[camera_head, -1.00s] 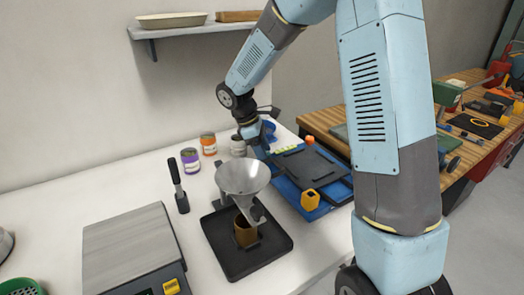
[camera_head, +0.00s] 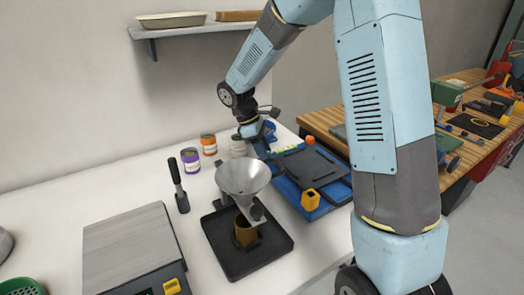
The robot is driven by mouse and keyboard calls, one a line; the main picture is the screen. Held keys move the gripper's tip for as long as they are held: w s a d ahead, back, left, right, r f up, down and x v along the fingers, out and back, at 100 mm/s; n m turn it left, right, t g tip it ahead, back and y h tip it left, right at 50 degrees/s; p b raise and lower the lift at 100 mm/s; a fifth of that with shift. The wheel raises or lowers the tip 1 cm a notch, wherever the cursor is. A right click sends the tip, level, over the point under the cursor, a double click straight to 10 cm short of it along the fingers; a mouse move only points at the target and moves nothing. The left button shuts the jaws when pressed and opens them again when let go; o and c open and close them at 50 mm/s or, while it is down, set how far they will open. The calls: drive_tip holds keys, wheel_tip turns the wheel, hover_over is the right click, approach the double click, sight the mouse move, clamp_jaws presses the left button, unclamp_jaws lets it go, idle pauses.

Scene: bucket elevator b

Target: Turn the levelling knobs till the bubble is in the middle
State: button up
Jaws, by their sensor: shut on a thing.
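A blue levelling base (camera_head: 330,207) with a dark flat plate (camera_head: 306,168) on top stands on the white bench, right of the funnel. A yellow knob (camera_head: 310,200) sits at its front edge and an orange knob (camera_head: 310,140) at its back. A small yellow-green strip (camera_head: 286,149), perhaps the level vial, lies at the back left; its bubble is too small to make out. My gripper (camera_head: 264,153) points down at the base's back left corner, shut on what seems to be a levelling knob, mostly hidden by the jaws.
A metal funnel (camera_head: 243,177) stands over a black tray (camera_head: 275,258) close left of the base. Several small cans, including a purple one (camera_head: 191,160), stand behind it. A scale (camera_head: 125,245) is at front left. A shelf (camera_head: 185,28) hangs above.

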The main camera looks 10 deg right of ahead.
drive_tip(key=shift+m, duration=0.3)
drive_tip(key=o, duration=1)
drive_tip(key=shift+o, duration=0.2)
drive_tip(key=v, duration=1.3)
drive_tip(key=shift+w+r, duration=0.25)
drive_tip(key=shift+r, duration=0.05)
drive_tip(key=shift+a, duration=0.1)
